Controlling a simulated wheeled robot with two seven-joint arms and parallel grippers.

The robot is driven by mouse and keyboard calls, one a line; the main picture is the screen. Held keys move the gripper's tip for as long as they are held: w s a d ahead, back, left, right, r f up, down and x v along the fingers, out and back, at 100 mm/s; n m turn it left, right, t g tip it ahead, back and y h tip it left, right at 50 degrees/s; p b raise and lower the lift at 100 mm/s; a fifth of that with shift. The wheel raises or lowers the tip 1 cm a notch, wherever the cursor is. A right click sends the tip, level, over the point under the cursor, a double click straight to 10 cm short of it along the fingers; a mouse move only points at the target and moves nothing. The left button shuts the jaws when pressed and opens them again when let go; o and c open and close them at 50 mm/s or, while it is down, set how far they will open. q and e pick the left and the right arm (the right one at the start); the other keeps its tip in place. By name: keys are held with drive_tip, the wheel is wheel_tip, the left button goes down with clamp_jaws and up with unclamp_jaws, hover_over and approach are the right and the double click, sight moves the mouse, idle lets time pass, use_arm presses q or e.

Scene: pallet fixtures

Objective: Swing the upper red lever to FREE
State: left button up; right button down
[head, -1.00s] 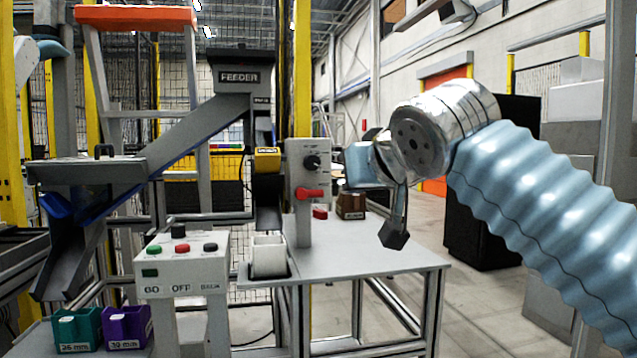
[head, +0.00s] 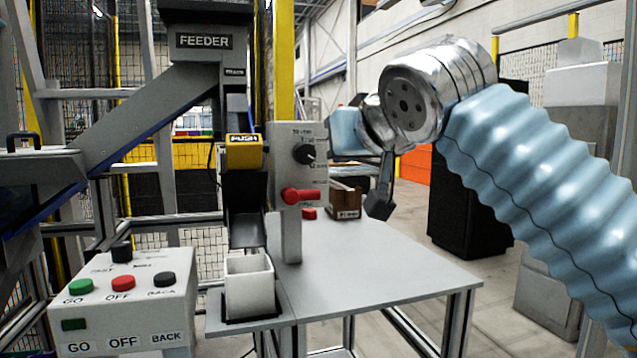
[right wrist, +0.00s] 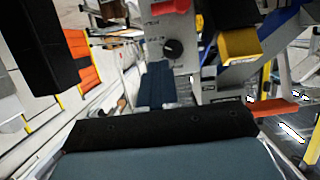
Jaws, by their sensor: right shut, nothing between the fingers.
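A red lever (head: 301,196) sits low on the front of the grey upright panel (head: 285,150), its handle lying about level and pointing right. It also shows at the top of the right wrist view (right wrist: 168,5), which is upside down. A smaller red piece (head: 309,214) shows below it, just right of the post; I cannot tell whether it is a lever. No FREE mark is readable. My right gripper (head: 343,132) is shut and empty, right of the panel and above the lever, apart from it. Its blue fingers (right wrist: 157,82) show in the right wrist view. My left gripper is out of view.
A black knob (head: 304,154) is above the lever, and a yellow PUSH block (head: 243,151) is left of the panel. A button box (head: 125,305) is front left. The table's right side is clear.

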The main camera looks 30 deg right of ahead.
drive_tip(key=shift+w, duration=0.1)
approach(301, 195)
drive_tip(key=w+d+r, duration=0.3)
drive_tip(key=w+d, duration=0.1)
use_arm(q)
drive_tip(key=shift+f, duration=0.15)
use_arm(e)
drive_tip(key=shift+w+d+f, duration=0.1)
drive_tip(key=shift+w+f, duration=0.25)
drive_tip(key=shift+f, duration=0.3)
drive_tip(key=shift+w+d+f, duration=0.1)
drive_tip(key=shift+w+f, duration=0.25)
drive_tip(key=shift+f, duration=0.25)
drive_tip(key=shift+w+d+f, duration=0.1)
drive_tip(key=shift+w+f, duration=0.3)
drive_tip(key=shift+f, duration=0.25)
